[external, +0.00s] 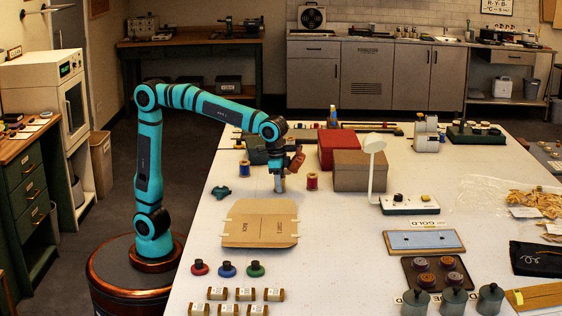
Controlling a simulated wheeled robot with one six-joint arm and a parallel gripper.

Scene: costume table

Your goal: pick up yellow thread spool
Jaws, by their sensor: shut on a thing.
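My gripper (279,175) points down over the left part of the white table, shut on a small upright spool. This is the yellow thread spool (280,185), though it looks dull and tan here and its upper part is hidden by the fingers. It is at or just above the table top; I cannot tell whether it touches. A red thread spool (312,181) stands just right of my gripper. A blue thread spool (245,168) stands to the left.
A tan box (364,171) and a red box (340,144) stand behind and right of my gripper. A white lamp (376,170) stands farther right. A flat cardboard piece (260,224) lies in front. A small teal object (221,192) lies at left.

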